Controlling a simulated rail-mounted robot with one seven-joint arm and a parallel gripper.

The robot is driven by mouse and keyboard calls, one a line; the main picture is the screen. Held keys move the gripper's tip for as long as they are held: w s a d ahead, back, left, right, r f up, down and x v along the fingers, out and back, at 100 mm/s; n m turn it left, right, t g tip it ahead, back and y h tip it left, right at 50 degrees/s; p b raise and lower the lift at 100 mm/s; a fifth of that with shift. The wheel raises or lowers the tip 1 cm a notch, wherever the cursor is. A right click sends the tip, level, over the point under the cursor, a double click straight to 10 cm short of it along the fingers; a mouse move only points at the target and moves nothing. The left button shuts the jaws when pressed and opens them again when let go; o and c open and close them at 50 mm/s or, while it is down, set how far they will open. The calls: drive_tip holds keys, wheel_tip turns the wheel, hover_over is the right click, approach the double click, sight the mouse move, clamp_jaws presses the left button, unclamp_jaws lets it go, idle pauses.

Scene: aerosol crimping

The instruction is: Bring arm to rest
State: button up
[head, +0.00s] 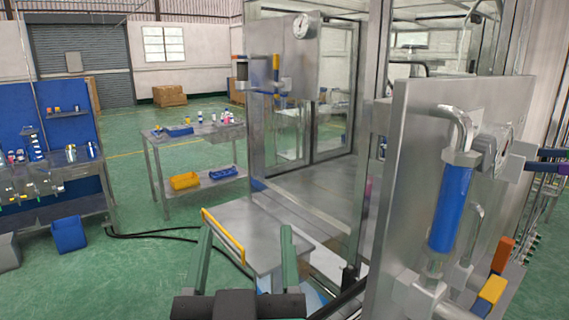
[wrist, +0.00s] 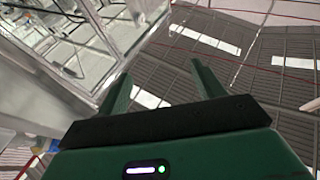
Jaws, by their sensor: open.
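My gripper (head: 246,232) is at the bottom centre of the head view, its two green fingers spread apart with nothing between them. Behind it in the picture is a small steel table (head: 232,225) with a yellow-edged side; I cannot tell how far apart they are. In the wrist view my gripper (wrist: 160,78) is also open and empty. Its fingers show against the roof panels (wrist: 245,75) and a glazed metal frame (wrist: 105,35), so the wrist camera looks upward. Most of my arm is out of view.
A steel panel (head: 405,160) with a blue cylinder (head: 450,208) stands close on the right. A glazed machine enclosure (head: 335,90) is behind. A workbench (head: 195,133) with yellow and blue bins and a blue-backed station (head: 40,120) stand left. Green floor (head: 150,265) lies open between, crossed by a black cable.

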drive_tip(key=s+d+r+m+t+h+p, duration=0.1)
drive_tip(key=s+d+r+t+h+p, duration=0.15)
drive_tip(key=s+d+r, duration=0.5)
wheel_tip(320, 180, up, 26)
drive_tip(key=s+a+p, duration=0.1)
drive_tip(key=a+p, duration=0.2)
drive_tip(key=p, duration=2.3)
wheel_tip(320, 180, down, 29)
drive_tip(key=b, duration=2.9)
drive_tip(key=shift+d, duration=0.3)
